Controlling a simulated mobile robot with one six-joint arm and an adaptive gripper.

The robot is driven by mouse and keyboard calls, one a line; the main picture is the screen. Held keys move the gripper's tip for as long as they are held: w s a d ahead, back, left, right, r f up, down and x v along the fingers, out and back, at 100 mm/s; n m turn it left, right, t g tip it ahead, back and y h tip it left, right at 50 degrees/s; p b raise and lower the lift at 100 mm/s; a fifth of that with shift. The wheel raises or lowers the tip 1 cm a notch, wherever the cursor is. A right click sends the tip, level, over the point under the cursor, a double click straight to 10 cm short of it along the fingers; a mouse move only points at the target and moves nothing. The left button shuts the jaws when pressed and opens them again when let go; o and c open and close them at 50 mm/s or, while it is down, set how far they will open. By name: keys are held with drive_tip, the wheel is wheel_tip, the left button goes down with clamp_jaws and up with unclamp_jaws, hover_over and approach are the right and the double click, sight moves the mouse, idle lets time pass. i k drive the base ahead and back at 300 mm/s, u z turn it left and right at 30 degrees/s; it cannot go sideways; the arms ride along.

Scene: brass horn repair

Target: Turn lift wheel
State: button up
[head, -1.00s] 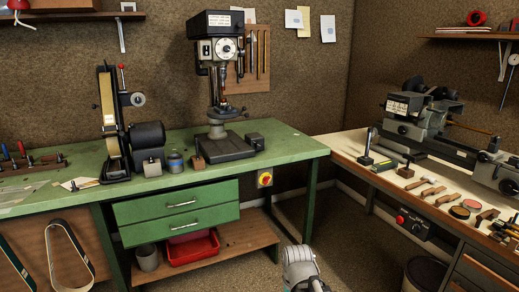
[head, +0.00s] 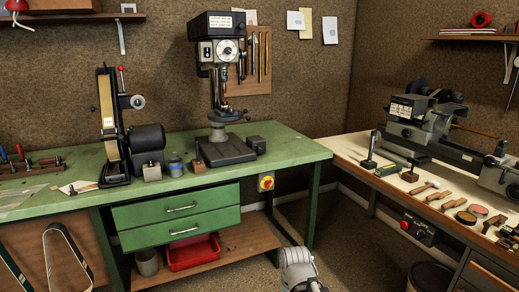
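A drill press (head: 219,60) stands on the green bench against the back wall, with a round white-faced dial (head: 228,50) on the front of its head. Its small table (head: 224,115) sits on the column above a dark base (head: 224,150). A belt sander (head: 108,130) stands to its left and carries a small round wheel or knob (head: 138,101). I cannot tell which part is the lift wheel. A grey rounded link of my arm shows at the bottom edge, well short of the benches. My gripper's fingers are not visible.
The green bench (head: 285,145) has two drawers and a lower shelf with a red tray (head: 193,254). A wooden bench on the right bears a lathe (head: 425,125) and several hand tools. A dark bin (head: 430,277) stands below it. Bare floor (head: 345,240) lies between the benches.

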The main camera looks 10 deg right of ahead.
sight(261, 148)
drive_tip(key=u, duration=0.05)
drive_tip(key=i, duration=1.2)
drive_tip(key=z, duration=0.65)
